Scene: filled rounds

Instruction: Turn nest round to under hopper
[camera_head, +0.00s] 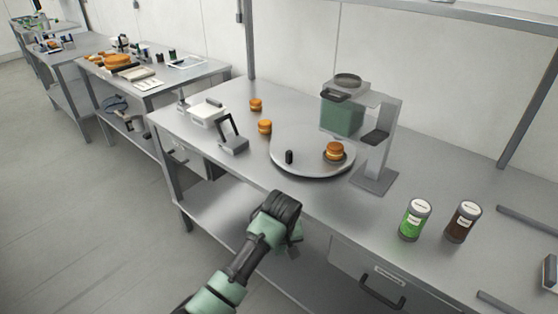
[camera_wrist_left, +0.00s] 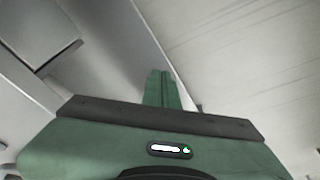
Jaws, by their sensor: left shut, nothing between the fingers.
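A round grey turntable (camera_head: 300,165) lies on the steel workbench, with a short black peg (camera_head: 289,157) standing near its front left edge. A dark nest (camera_head: 347,161) sits on its right side and holds an orange-brown filled round (camera_head: 334,150). The green hopper (camera_head: 342,119) hangs from a grey stand behind the disc, to the rear of the nest. My left gripper (camera_head: 284,210) is in front of the bench edge, apart from the turntable. In the left wrist view its green fingers (camera_wrist_left: 162,88) are together and empty. My right gripper is not in view.
Two loose rounds (camera_head: 256,105) (camera_head: 265,127) lie behind the turntable to the left. A black-and-grey stand (camera_head: 232,136) and a white device (camera_head: 207,112) are further left. Green (camera_head: 415,220) and brown (camera_head: 462,222) jars stand to the right. A drawer handle (camera_head: 381,292) juts out below.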

